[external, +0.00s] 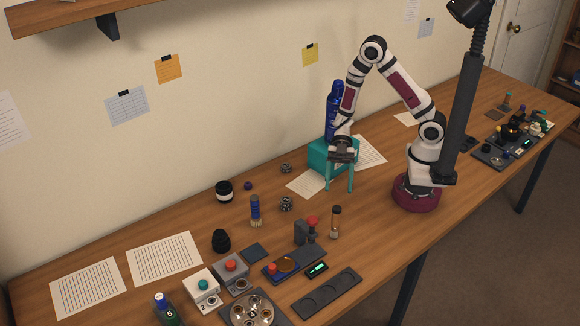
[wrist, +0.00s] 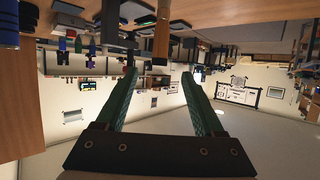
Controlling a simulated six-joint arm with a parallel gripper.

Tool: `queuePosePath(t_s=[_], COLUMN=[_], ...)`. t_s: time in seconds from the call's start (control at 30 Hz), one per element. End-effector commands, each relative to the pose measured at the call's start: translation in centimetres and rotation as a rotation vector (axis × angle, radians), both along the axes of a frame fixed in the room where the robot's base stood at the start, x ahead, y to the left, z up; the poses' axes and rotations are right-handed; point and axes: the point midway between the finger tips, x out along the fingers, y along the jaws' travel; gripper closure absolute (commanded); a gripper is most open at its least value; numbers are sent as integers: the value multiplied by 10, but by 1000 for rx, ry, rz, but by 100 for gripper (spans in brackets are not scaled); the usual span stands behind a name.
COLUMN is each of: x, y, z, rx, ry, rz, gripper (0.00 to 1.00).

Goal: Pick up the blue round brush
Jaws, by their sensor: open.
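The blue round brush (external: 255,207) stands on the table in the external view, left of the middle, with its blue handle up and pale bristles down. My gripper (external: 339,188) is to the right of the brush and farther back, in front of a teal block (external: 319,155). Its two teal fingers are apart with nothing between them. In the wrist view my gripper (wrist: 159,74) is open and empty. That view looks tilted over, with the table along the top, and I cannot tell the brush in it for sure.
A ring-shaped part (external: 286,204) stands close right of the brush. A brown-handled brush (external: 336,222) stands farther right. A black lens part (external: 221,240) and a black-and-white cylinder (external: 224,191) are to its left. A blue bottle (external: 334,105) stands by the teal block.

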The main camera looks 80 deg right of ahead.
Motion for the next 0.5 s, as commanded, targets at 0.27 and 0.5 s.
queuePosePath(t_s=[0.27, 0.5], x=[19, 131], y=[9, 14], z=[3, 14], rx=[4, 9], ry=[-9, -18], rz=[-88, -737], gripper=[31, 31])
